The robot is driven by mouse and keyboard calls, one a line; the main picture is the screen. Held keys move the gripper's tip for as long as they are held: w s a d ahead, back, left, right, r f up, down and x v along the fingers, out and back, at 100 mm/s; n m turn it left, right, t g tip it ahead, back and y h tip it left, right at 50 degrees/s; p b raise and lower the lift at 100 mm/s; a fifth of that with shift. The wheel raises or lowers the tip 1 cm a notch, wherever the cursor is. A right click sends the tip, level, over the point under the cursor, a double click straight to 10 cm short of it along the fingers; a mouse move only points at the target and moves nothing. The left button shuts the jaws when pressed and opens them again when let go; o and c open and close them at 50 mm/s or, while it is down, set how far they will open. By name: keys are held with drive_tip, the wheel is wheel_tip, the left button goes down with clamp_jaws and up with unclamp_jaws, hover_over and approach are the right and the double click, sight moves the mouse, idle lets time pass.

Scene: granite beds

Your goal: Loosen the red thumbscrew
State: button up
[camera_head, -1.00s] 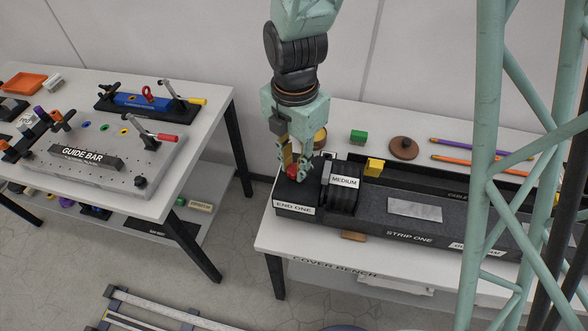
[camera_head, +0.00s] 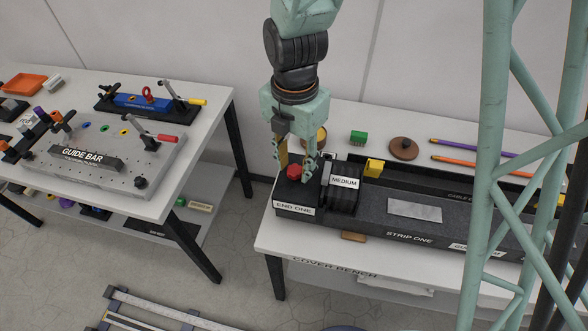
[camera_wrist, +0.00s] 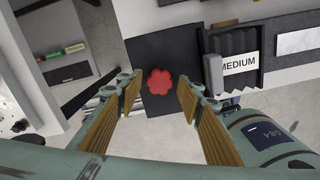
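The red thumbscrew (camera_head: 293,171) sits on top of the black block labelled END ONE (camera_head: 293,208), at the left end of the long strip housing. In the wrist view the thumbscrew (camera_wrist: 160,81) is a red lobed knob, centred between my fingers. My gripper (camera_head: 294,172) points down over it with its fingers spread to either side. In the wrist view my gripper (camera_wrist: 158,92) shows both ribbed yellow finger pads with clear gaps to the knob. It is open and holds nothing.
A ribbed black piece labelled MEDIUM (camera_head: 342,185) stands just right of the thumbscrew. The guide bar bench (camera_head: 190,170) is to the left, across a floor gap.

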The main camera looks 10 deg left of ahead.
sight(294, 169)
drive_tip(key=shift+r+p, duration=1.4)
drive_tip(key=shift+r, duration=1.35)
drive_tip(key=shift+a+r, duration=0.1)
drive_tip(key=shift+r, duration=0.05)
wheel_tip(294, 169, up, 12)
drive_tip(key=shift+a, duration=0.1)
